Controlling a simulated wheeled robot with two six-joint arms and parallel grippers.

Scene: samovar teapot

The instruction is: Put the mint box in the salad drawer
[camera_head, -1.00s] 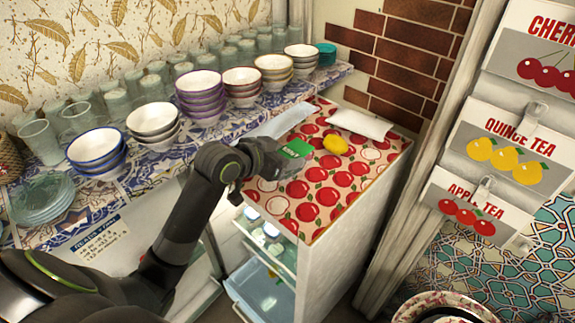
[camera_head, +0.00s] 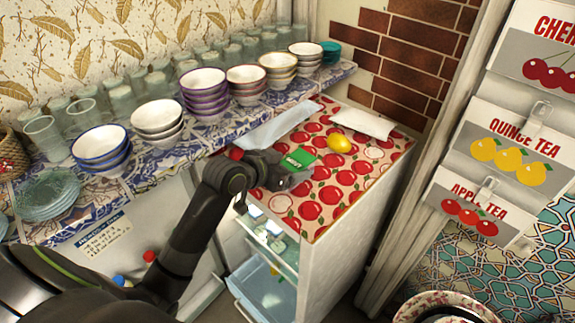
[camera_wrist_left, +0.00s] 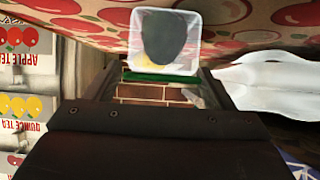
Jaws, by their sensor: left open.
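The mint box (camera_head: 299,160) is a small box with a green top, on the apple-patterned top of the fridge cabinet. In the left wrist view, which looks upside down, a clear box (camera_wrist_left: 168,42) with dark green contents and a green edge is in front of my fingers. My left gripper (camera_head: 280,178) is open, beside the box's near left side; whether it touches cannot be told. The fridge below is open, and a clear bluish drawer (camera_head: 262,290), likely the salad drawer, sticks out low down. My right gripper is not in view.
A lemon (camera_head: 340,144) and a white packet (camera_head: 362,123) lie close behind the box. A shelf with bowls (camera_head: 203,92) and glasses runs along the left. Tea boxes (camera_head: 503,155) hang at the right. A fridge shelf (camera_head: 272,240) sits above the drawer.

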